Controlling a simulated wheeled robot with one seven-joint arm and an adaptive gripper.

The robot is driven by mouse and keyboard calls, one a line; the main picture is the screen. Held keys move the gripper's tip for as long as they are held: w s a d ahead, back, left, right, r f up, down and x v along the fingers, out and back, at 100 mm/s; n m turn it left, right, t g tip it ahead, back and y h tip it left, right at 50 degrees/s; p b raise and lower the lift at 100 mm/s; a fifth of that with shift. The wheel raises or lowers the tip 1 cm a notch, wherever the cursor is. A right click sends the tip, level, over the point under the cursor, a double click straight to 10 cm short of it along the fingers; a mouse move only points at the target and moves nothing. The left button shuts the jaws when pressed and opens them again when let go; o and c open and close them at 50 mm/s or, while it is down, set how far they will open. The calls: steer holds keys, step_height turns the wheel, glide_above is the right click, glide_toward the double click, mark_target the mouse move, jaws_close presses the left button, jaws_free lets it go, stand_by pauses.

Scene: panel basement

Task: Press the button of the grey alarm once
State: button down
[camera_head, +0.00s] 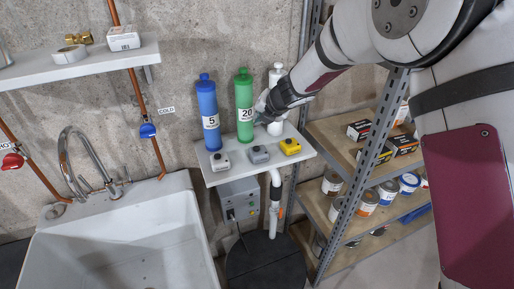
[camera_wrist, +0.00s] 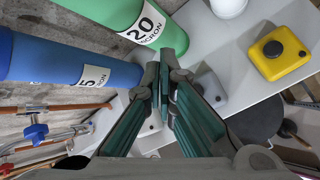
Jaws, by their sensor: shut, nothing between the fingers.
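The grey alarm (camera_head: 259,155) sits on the small wall shelf (camera_head: 243,173), between a white alarm (camera_head: 220,162) and a yellow alarm (camera_head: 290,147). In the wrist view the grey alarm (camera_wrist: 211,89) is partly hidden behind my right finger, and I cannot make out its button there. My gripper (camera_head: 262,106) is above and behind the grey alarm in the head view, near the green bottle, apart from the alarms. In the wrist view its fingers (camera_wrist: 164,62) are shut and empty. The yellow alarm (camera_wrist: 279,52) shows a dark round button.
A blue bottle (camera_head: 208,115), a green bottle (camera_head: 244,108) and a white bottle (camera_head: 275,80) stand at the back of the shelf, close to my gripper. A metal rack (camera_head: 350,180) stands at right, a sink (camera_head: 125,235) at left.

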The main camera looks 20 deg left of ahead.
glide_above(259, 147)
steer(key=f, duration=0.4)
steer(key=shift+s+f, duration=0.15)
steer(key=shift+s, duration=0.05)
steer(key=shift+w+f+p, duration=0.15)
steer(key=shift+f+p, duration=0.45)
steer(key=shift+f, duration=1.15)
steer(key=shift+f, duration=0.15)
steer(key=shift+f, duration=0.25)
steer(key=shift+f+p, duration=0.4)
steer(key=shift+f, duration=0.05)
stand_by(0.7)
steer(key=shift+r, duration=0.8)
